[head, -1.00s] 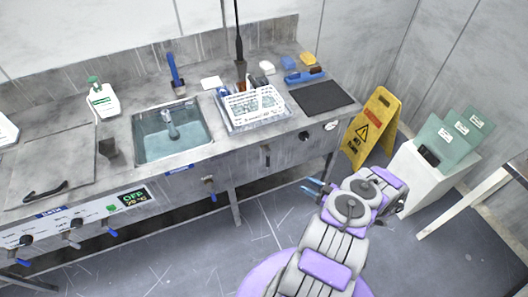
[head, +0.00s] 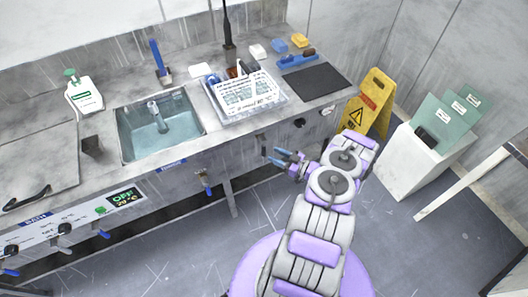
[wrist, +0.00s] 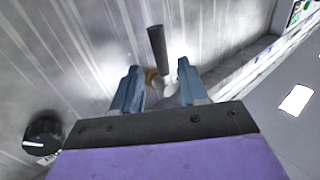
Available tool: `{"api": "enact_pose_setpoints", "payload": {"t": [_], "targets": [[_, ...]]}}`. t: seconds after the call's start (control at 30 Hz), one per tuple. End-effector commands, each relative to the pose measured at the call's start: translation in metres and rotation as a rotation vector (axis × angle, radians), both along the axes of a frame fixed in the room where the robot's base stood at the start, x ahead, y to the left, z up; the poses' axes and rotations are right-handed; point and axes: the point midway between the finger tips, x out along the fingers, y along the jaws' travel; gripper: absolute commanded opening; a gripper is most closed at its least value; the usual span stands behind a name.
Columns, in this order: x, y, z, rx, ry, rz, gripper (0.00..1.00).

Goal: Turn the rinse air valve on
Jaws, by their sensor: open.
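A valve with a dark lever handle (head: 262,142) sits on the front panel below the counter. In the wrist view the handle (wrist: 157,45) points up from a pale metal body, ahead of and between my fingers. No label for it is legible, so I cannot confirm it is the rinse air valve. My gripper (head: 278,158) is open, its blue fingers just below and right of the handle in the head view. The wrist view shows the fingers (wrist: 160,88) apart, one on each side of the valve; contact cannot be told.
A black knob (wrist: 43,137) is on the panel, left in the wrist view. A blue-handled tap (head: 205,182) hangs under the sink (head: 188,140). A tray (head: 280,105) stands on the counter above. A yellow wet-floor sign (head: 368,105) stands right of the counter.

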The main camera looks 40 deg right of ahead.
Motion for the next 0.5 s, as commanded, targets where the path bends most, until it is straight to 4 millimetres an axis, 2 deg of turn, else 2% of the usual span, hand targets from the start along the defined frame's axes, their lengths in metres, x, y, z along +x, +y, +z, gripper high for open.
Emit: {"api": "enact_pose_setpoints", "payload": {"t": [0.2, 0.33, 0.5], "targets": [[0.037, 0.016, -0.002, 0.001, 0.001, 0.002, 0.43], [0.051, 0.020, -0.002, -0.002, 0.002, 0.002, 0.43], [0.060, 0.023, 0.000, -0.002, 0.002, 0.000, 0.43]]}}
